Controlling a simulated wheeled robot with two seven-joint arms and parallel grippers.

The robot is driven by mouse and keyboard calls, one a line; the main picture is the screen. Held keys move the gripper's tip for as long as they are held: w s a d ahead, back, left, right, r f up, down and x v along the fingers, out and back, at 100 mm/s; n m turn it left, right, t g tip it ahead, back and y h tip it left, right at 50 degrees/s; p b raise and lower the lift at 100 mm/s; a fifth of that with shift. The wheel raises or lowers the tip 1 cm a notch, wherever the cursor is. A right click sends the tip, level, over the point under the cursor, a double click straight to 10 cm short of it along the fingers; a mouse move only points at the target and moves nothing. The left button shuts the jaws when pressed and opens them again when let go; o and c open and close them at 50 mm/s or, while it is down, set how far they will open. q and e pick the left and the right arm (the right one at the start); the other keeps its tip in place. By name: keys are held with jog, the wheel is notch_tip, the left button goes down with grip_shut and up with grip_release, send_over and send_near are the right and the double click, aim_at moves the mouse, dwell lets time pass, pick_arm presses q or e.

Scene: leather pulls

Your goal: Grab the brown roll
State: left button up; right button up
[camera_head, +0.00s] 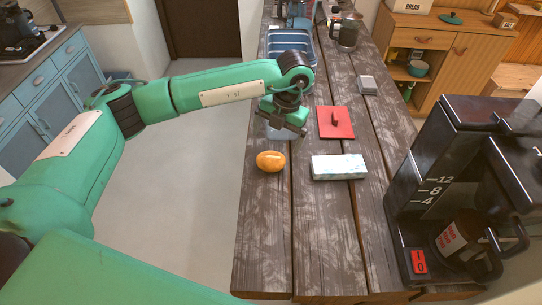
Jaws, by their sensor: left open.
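The brown roll (271,161) is a small orange-brown oval lying on the dark wooden table (263,220), near its left edge. My left gripper (283,126) is above the table, a little beyond the roll and slightly to its right in the picture. It is open with nothing between its fingers, and it does not touch the roll. The roll is in full view. My right gripper is not in view.
A pale marbled box (338,168) lies right of the roll. A red board (327,132) with a small dark object is behind it, then a grey block (367,85). A blue tray (310,47) is farther back. A black coffee machine (430,150) stands at right.

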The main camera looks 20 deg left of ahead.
aim_at(272, 156)
pick_arm(q)
jog(key=shift+a+f, duration=0.15)
jog(key=shift+f, duration=0.45)
jog(key=shift+w+f, duration=0.1)
jog(key=shift+f, duration=0.3)
jog(key=shift+s+a+f+p, duration=0.1)
jog(key=shift+s+f+p, duration=0.3)
jog(key=shift+f+p, duration=0.45)
jog(key=f, duration=0.1)
jog(key=p, duration=0.1)
jog(key=f+p, duration=0.1)
jog(key=shift+s+a+f, duration=0.25)
jog(key=shift+s+f, duration=0.05)
jog(key=shift+s, duration=0.1)
jog(key=shift+f, duration=0.55)
jog(key=c, duration=1.1)
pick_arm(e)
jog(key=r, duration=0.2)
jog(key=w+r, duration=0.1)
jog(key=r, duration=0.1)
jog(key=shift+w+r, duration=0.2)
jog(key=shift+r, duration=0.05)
